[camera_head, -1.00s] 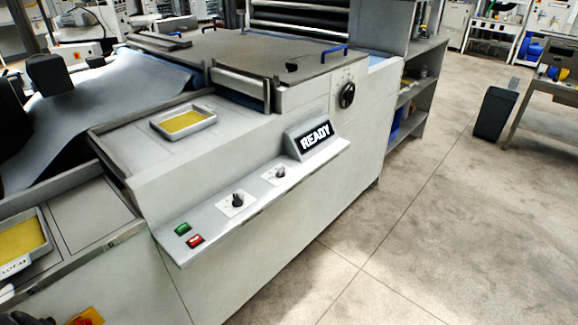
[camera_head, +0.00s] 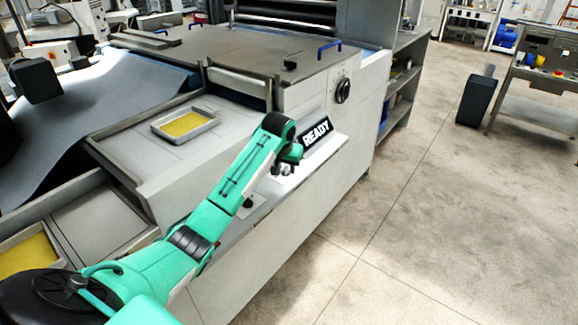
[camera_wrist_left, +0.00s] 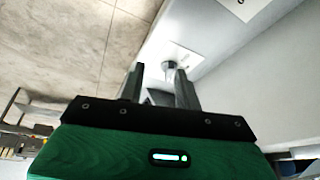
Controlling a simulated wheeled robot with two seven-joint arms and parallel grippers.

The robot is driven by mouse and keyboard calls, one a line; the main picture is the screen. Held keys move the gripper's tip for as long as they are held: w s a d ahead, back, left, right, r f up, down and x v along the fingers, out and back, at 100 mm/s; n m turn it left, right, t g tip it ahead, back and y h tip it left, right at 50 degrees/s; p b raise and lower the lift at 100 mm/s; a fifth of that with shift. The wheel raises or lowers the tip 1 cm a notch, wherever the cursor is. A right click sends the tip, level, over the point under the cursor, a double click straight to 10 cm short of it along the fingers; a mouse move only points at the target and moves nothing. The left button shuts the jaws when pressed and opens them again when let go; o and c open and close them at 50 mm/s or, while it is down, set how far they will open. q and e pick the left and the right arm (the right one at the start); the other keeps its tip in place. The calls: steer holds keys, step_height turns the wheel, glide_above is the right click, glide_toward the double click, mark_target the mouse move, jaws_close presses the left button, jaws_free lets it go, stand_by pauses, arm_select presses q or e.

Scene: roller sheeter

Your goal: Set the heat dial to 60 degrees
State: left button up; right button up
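The machine front has a narrow ledge with two small dials on white plates. The nearer dial (camera_head: 248,203) is partly covered by my left arm. The farther dial is mostly hidden by my left gripper (camera_head: 288,162), which is over that part of the ledge. In the left wrist view the gripper (camera_wrist_left: 159,74) is open, with a small round knob (camera_wrist_left: 168,66) seen between and just beyond its fingertips; contact cannot be told. A larger black dial (camera_head: 342,90) is on the upper front panel. No dial's label or setting is readable. My right gripper is out of view.
A READY display (camera_head: 317,132) stands on the ledge close beside my left gripper. A tray with yellow contents (camera_head: 185,124) sits on the machine top. My forearm covers the green and red buttons' area.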

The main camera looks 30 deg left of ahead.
arm_select(q)
steer(key=w+a+r+n, duration=0.1)
steer(key=w+a+r, duration=0.15)
steer(key=r, duration=0.35)
steer(key=p, duration=0.2)
glide_toward(286, 168)
steer(key=x, duration=0.7)
steer(key=shift+a, duration=0.15)
steer(key=shift+x, duration=0.8)
jaws_close()
